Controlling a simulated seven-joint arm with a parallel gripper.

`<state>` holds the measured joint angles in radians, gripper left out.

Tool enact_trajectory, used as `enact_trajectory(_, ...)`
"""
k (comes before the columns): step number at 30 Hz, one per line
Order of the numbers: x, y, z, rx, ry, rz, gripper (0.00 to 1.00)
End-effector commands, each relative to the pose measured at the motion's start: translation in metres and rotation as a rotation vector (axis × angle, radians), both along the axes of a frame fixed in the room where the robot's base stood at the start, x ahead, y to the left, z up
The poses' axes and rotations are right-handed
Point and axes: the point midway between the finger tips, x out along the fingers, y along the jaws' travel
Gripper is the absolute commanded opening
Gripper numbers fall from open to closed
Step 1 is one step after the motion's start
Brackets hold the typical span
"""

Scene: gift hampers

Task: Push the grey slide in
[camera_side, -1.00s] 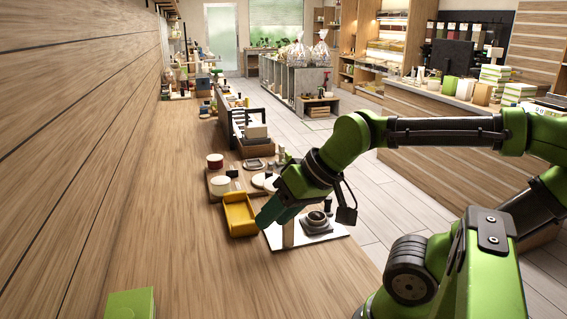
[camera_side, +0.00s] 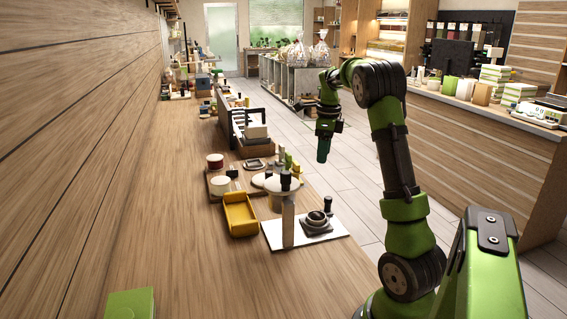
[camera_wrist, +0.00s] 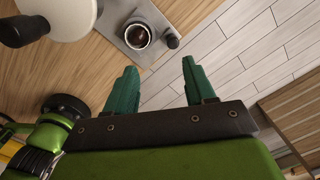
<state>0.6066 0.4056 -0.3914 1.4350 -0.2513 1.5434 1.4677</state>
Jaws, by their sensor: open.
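A grey block (camera_side: 316,222) lies on a white board (camera_side: 273,235), with a round dark-centred cup on top and a black knob (camera_side: 328,204) beside it. I take this grey piece for the slide; how far in it sits I cannot tell. In the wrist view the grey piece (camera_wrist: 151,14) is at the top centre, beyond my fingertips. My gripper (camera_side: 323,152) hangs apart from it, high and farther back, over the floor side. Its two teal fingers (camera_wrist: 159,66) are spread, with nothing between them.
A yellow tray (camera_side: 240,214) sits left of the board. Behind are a wooden board with round tins (camera_side: 220,184) and a wooden rack (camera_side: 238,128). A green box (camera_side: 130,303) lies at the near left. The counter (camera_side: 200,280) in front is clear.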

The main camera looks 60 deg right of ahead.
Motion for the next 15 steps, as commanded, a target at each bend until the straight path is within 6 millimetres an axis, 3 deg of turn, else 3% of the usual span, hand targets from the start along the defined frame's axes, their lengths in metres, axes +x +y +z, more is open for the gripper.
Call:
enact_trajectory(1,-0.006,-0.014,-0.007,0.005,0.025,-0.081,0.54)
enact_trajectory(5,-0.014,-0.03,-0.014,0.012,0.053,-0.193,0.54)
enact_trajectory(11,-0.015,-0.031,-0.033,0.015,0.06,-0.208,0.54)
enact_trajectory(15,-0.015,-0.03,-0.062,0.016,0.061,-0.207,0.54)
